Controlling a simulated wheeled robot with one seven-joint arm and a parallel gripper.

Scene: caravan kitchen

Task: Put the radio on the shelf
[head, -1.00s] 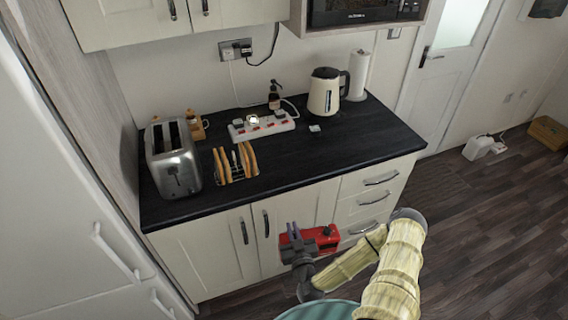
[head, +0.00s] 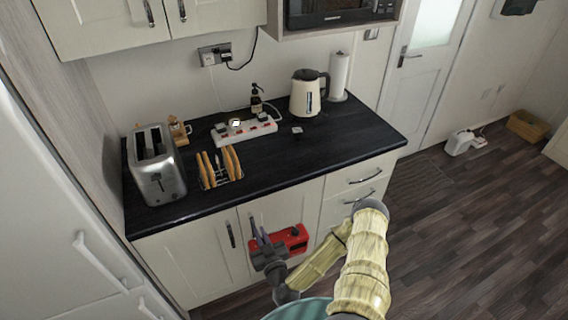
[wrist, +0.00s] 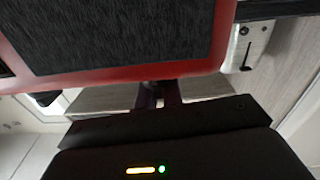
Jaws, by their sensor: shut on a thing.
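The radio (head: 293,237) is a red box held in front of the lower cupboard doors in the head view, below counter height. My gripper (head: 262,250) is shut on its left part. In the wrist view the radio's dark grille (wrist: 125,38) with its red rim fills the upper left, close to the gripper fingers (wrist: 159,96). The fingertips are mostly hidden by the radio. A wall-mounted compartment holding a microwave (head: 335,14) shows at the top edge of the head view. I cannot tell whether it is the shelf; no other shelf is clear.
The dark counter (head: 310,150) carries a toaster (head: 156,168), a toast rack (head: 220,168), a power strip (head: 243,128), a kettle (head: 308,93) and a paper roll (head: 338,77). Its front right part is clear. Upper cupboards (head: 110,25) hang above. Open floor (head: 450,220) lies to the right.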

